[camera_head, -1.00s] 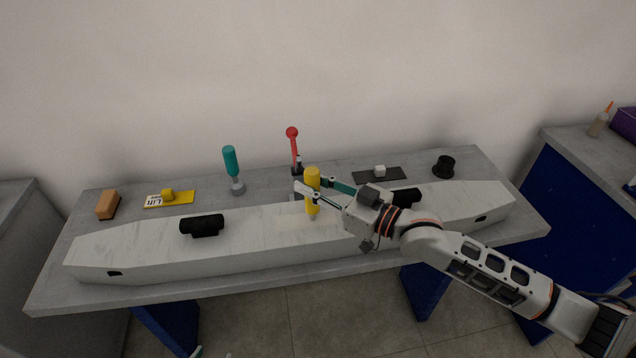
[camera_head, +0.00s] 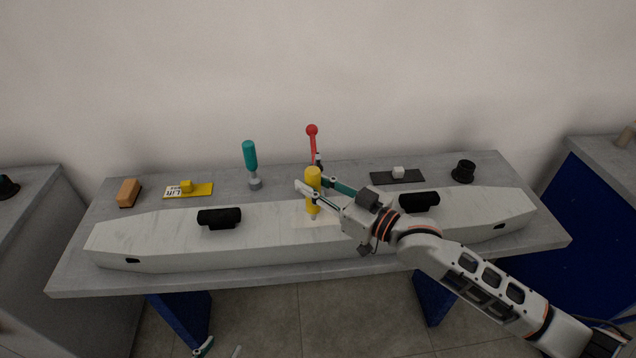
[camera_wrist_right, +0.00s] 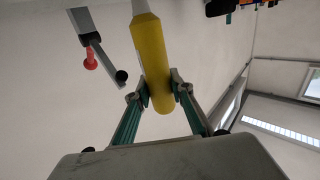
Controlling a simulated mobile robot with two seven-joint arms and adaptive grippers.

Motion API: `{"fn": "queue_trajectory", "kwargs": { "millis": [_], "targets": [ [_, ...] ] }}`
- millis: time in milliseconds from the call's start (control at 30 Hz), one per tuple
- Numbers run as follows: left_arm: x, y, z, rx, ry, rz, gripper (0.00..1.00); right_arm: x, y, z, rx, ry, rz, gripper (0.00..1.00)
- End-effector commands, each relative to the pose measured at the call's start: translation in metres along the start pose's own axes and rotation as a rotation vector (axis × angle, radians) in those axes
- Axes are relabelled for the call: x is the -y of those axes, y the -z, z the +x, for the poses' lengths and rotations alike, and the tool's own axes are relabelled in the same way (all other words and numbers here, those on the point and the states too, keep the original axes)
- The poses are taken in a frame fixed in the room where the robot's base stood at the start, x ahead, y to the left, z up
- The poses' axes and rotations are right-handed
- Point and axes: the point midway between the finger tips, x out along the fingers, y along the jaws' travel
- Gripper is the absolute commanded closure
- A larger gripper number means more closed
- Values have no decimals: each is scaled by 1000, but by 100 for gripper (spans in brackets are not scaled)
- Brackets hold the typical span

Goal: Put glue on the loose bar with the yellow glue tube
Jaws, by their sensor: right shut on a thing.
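The long pale bar (camera_head: 270,246) with two black handles lies on the grey table. My right gripper (camera_head: 312,190) is shut on the yellow glue tube (camera_head: 312,176), held upright with its nozzle down over the bar's middle. A paler patch (camera_head: 330,221) on the bar's top lies around the nozzle; I cannot tell whether the tip touches it. The right wrist view shows the tube (camera_wrist_right: 156,65) between both fingers (camera_wrist_right: 160,95). My left gripper (camera_head: 220,350) barely shows at the bottom edge, its two fingertips apart, with nothing seen between them.
Other tables flank this one.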

Motion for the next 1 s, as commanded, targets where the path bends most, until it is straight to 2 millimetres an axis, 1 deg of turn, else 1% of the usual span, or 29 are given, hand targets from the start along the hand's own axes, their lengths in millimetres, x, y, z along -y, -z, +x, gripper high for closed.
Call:
{"fn": "queue_trajectory", "kwargs": {
  "millis": [100, 1000],
  "targets": [
    [0, 0, 0, 0, 0, 0, 60, 5, 0, 5, -1, 0, 2, 100],
    [0, 1, 0, -1, 0, 0, 60, 28, 1, 28, -1, 0, 1, 100]
  ]
}}
